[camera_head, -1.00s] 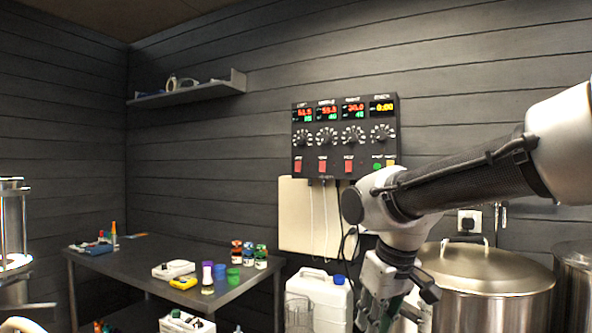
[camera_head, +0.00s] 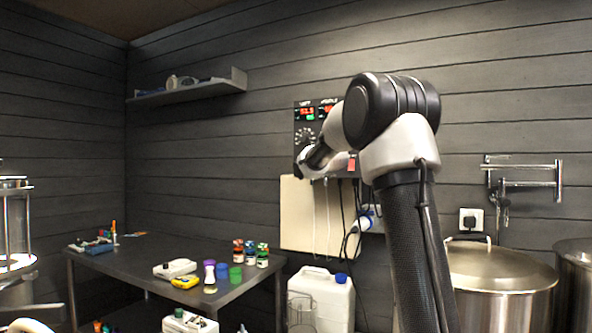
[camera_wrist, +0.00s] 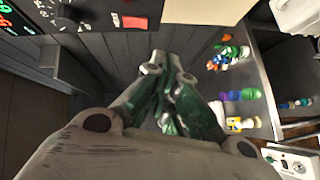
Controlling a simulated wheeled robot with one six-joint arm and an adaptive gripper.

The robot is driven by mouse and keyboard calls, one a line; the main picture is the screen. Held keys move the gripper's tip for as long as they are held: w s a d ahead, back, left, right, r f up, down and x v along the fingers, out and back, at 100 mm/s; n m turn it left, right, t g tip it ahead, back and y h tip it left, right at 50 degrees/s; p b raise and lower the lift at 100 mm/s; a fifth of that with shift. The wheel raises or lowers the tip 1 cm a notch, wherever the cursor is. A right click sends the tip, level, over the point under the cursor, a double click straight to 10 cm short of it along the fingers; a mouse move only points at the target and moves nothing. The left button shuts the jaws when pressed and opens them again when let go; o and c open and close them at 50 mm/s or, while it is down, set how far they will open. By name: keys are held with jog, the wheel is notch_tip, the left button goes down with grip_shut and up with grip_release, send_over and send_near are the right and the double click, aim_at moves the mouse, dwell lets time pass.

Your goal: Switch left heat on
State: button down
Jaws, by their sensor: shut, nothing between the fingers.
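The dark control panel (camera_head: 304,113) hangs on the back wall, mostly hidden behind my arm in the head view. Its left red display (camera_head: 307,112) and left knob (camera_head: 305,136) show. The left red switch is hidden there behind my gripper (camera_head: 301,170), which is at the panel's lower left corner. One red switch to the right (camera_head: 352,165) shows past my arm. In the wrist view my gripper (camera_wrist: 167,66) is shut and empty, its fingertips below a red switch (camera_wrist: 131,22), probably the left one. I cannot tell whether they touch the panel, or the switch's position.
A cream board (camera_head: 300,215) with hanging cables is below the panel. A metal table (camera_head: 225,297) with bottles and small tools stands at the lower left. A wall shelf (camera_head: 190,90) is at the upper left, and a lidded steel kettle (camera_head: 495,268) stands at right.

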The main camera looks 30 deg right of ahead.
jog(key=n, duration=0.1)
jog(key=r, duration=0.1)
jog(key=a+r+n+t, duration=0.1)
jog(key=shift+w+r+n+y, duration=0.1)
jog(key=shift+w+n+y, duration=0.15)
jog(key=shift+n+y, duration=0.05)
jog(key=w+d+f, duration=0.1)
jog(key=w+d, duration=0.3)
jog(key=w, duration=0.8)
jog(key=shift+w+d+f, duration=0.15)
jog(key=shift+d+f, duration=0.05)
jog(key=shift+f, duration=0.05)
